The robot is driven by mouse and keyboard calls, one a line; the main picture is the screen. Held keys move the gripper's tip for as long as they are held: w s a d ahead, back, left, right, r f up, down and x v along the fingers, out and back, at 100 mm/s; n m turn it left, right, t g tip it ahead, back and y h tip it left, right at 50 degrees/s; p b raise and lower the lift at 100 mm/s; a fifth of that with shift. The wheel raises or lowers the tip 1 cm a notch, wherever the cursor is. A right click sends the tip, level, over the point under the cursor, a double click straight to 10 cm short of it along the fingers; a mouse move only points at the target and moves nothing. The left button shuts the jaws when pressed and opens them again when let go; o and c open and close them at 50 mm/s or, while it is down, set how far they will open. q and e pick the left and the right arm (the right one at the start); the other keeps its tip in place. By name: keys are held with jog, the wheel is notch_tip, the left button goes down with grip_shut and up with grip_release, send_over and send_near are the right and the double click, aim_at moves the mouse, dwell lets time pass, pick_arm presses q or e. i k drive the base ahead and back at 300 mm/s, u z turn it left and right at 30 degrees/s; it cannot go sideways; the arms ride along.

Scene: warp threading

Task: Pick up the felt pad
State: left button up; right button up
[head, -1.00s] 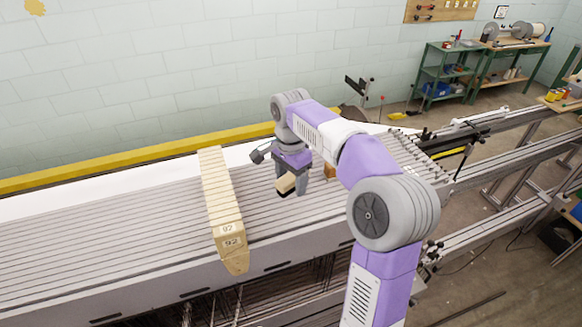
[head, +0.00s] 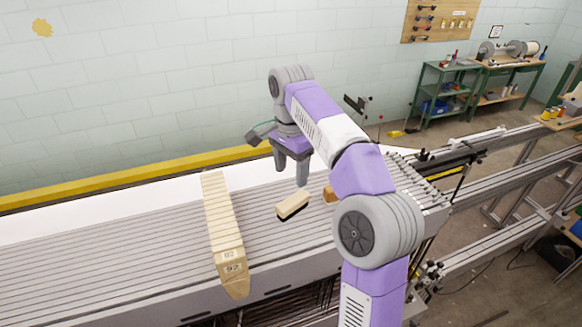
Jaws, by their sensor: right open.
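A small pale block with a dark lower side (head: 293,205), which looks like the felt pad, lies on the slatted bed. My right gripper (head: 291,175) is above and slightly behind it, with its two fingers spread apart and nothing between them. A gap shows between the fingertips and the block. My left gripper is out of view.
A brown block (head: 329,194) sits just right of the pale block, partly hidden by my right arm. A long wooden piece with number labels (head: 222,225) lies across the bed to the left. The slatted bed (head: 110,232) farther left is clear. A yellow beam (head: 90,185) runs behind.

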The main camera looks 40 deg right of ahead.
aim_at(329, 198)
jog(key=k, duration=1)
